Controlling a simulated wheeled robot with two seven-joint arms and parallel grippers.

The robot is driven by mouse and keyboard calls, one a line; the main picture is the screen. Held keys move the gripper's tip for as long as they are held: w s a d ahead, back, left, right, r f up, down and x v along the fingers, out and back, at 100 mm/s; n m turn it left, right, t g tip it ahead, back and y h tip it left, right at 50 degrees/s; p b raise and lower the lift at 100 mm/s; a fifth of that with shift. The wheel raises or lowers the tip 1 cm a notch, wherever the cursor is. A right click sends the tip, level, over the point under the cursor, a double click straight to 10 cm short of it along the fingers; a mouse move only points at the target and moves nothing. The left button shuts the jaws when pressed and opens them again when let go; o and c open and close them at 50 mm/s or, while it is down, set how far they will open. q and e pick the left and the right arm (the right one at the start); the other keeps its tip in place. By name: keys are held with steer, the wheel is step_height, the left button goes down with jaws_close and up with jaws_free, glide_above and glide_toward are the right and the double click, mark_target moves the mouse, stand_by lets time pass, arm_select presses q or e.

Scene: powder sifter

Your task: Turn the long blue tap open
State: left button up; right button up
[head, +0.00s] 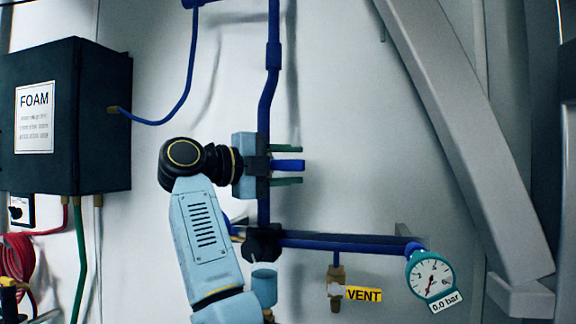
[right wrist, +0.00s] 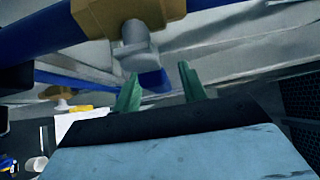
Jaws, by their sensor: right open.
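The long blue tap's lever (head: 289,165) points right, across the upright blue pipe. My right gripper (head: 286,165) is open, with one green finger above the lever and one below it. In the right wrist view the blue lever (right wrist: 153,80) shows beyond and between the green fingers of the gripper (right wrist: 160,88). A gap shows beside the lever; I cannot tell whether either finger touches it. The brass valve body (right wrist: 120,10) and its grey stem (right wrist: 134,44) show there, but my gripper hides them in the head view. My left gripper is out of view.
A blue crosspipe (head: 345,243) runs below my gripper to a pressure gauge (head: 431,277) reading 0.0 bar. A brass valve (head: 336,288) with a yellow VENT tag (head: 364,294) hangs under it. A black FOAM box (head: 95,120) is left; a grey diagonal beam (head: 460,130) is right.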

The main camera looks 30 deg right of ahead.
steer(key=shift+c, duration=1.4)
jaws_close()
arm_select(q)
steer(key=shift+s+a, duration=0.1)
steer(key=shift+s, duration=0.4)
arm_select(e)
steer(key=shift+w+r, duration=0.1)
steer(key=n+h, duration=0.1)
steer(key=r+n+h+p, duration=0.1)
steer(key=n, duration=0.1)
steer(key=shift+w+a+r+t+h, duration=0.1)
steer(key=shift+r+t+h, duration=0.2)
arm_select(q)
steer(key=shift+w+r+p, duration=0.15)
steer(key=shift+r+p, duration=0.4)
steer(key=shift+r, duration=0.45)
arm_select(e)
steer(key=shift+w+a+r+n+t+h, duration=0.2)
steer(key=shift+r+n+t+h, duration=0.25)
steer(key=shift+n, duration=0.45)
steer(key=shift+w+a+r+n+t+h, duration=0.15)
steer(key=shift+r+n+t+h, duration=0.2)
steer(key=shift+n+h, duration=0.45)
